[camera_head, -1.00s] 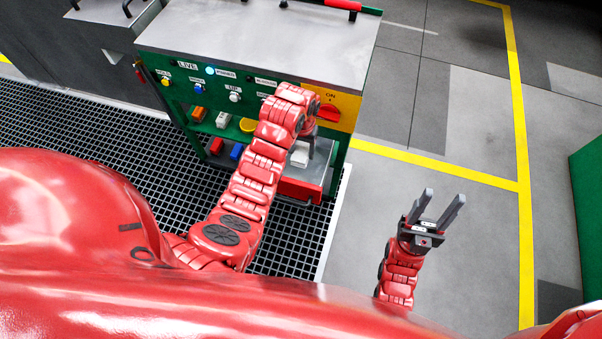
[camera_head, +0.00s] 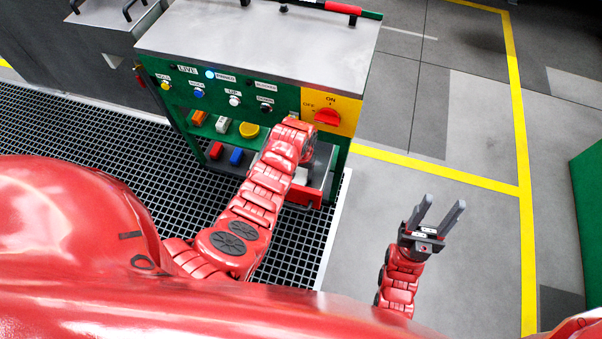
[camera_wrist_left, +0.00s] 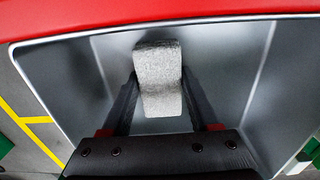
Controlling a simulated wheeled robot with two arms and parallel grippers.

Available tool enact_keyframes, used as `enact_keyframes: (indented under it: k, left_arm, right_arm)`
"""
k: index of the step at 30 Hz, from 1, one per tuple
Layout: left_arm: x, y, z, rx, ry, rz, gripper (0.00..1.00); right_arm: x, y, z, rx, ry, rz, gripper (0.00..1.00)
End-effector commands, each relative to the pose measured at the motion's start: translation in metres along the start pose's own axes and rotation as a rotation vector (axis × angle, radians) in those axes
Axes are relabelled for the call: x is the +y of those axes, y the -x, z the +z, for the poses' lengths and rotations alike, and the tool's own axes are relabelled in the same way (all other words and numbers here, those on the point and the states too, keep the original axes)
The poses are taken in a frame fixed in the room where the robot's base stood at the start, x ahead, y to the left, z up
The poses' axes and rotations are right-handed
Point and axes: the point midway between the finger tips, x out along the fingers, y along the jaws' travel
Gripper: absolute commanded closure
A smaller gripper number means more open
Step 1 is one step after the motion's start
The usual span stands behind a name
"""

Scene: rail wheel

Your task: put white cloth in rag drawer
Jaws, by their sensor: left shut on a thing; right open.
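The white cloth (camera_wrist_left: 158,70) is a small, rough, folded pad in the left wrist view. My left gripper (camera_wrist_left: 159,88) is shut on it, one dark finger on each side. Both are over or inside an open grey metal drawer (camera_wrist_left: 232,75), whose red front edge runs across the top of that view. I cannot tell whether the cloth touches the drawer's floor. My right gripper (camera_head: 438,217) is open and empty over the floor.
The green bench (camera_head: 265,45) has a bare metal top and a front panel with buttons and a red switch (camera_head: 328,117). Black grating (camera_head: 60,135) covers the floor at left.

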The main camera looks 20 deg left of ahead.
Motion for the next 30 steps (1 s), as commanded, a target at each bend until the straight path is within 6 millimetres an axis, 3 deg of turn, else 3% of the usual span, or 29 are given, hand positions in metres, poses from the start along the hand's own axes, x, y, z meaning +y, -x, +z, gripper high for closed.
enact_keyframes:
  k: [4, 5, 9, 22, 30]
  left_arm:
    - [0.000, -0.003, 0.000, 0.000, 0.001, 0.001, 1.00]
    - [0.000, -0.003, 0.000, 0.000, 0.000, 0.001, 0.37]
    - [0.000, -0.002, 0.000, 0.000, 0.000, 0.001, 0.12]
    - [0.000, 0.005, -0.001, 0.001, 0.000, 0.000, 0.09]
    - [0.000, 0.049, -0.003, 0.007, 0.000, 0.002, 0.09]
  right_arm:
    - [0.000, 0.002, 0.000, 0.000, 0.000, 0.000, 0.50]
    - [0.000, 0.002, 0.000, 0.000, 0.000, 0.000, 0.50]
    - [0.000, 0.002, 0.000, 0.000, 0.000, 0.000, 0.50]
    - [0.000, -0.001, 0.000, 0.000, 0.000, 0.000, 0.50]
    - [0.000, -0.004, -0.001, 0.000, 0.000, 0.000, 0.50]
